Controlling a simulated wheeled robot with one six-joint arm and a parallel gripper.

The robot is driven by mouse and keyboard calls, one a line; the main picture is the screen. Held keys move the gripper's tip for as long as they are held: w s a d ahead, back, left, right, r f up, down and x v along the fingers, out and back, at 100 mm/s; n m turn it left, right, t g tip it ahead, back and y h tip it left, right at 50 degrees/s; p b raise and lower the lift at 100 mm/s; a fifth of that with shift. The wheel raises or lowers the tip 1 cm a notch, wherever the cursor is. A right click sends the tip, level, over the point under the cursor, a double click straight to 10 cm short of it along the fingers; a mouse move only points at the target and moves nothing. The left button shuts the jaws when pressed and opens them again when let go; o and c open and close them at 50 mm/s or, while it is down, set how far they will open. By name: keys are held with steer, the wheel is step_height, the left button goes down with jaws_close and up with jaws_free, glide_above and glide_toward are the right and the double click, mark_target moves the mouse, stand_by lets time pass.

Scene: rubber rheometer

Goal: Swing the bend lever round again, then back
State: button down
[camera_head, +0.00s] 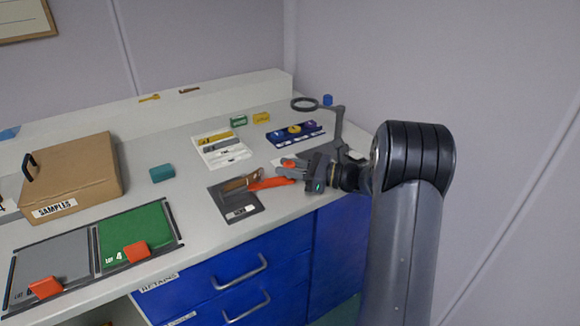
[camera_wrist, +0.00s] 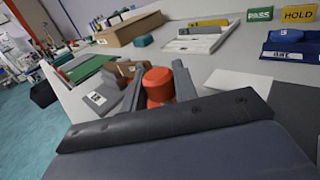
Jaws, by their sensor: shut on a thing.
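A red round-topped knob (camera_wrist: 158,84) stands between my fingers in the wrist view; it looks like the grip of the bend lever. It shows as a small red spot in the head view (camera_head: 288,163). My gripper (camera_wrist: 157,92) is shut on it, with one grey finger on each side. In the head view my gripper (camera_head: 298,165) is low over the right front part of the bench.
A dark board (camera_head: 234,212) with brown and orange pieces lies just left of my gripper. A ring on a bent stand (camera_head: 338,122) rises close behind it. A blue rack (camera_head: 283,137), white tray (camera_head: 226,158) and SAMPLES box (camera_head: 75,180) stand farther off. Bench between box and board is mostly clear.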

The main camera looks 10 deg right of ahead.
steer(key=shift+w+n+g, duration=0.3)
steer(key=shift+w+g, duration=0.1)
stand_by(0.3)
steer(key=c, duration=1.1)
jaws_free()
steer(key=v, duration=1)
steer(key=shift+d+f+p, duration=0.15)
steer(key=shift+d+p, duration=0.2)
steer(key=shift+d, duration=0.05)
steer(key=shift+c, duration=0.7)
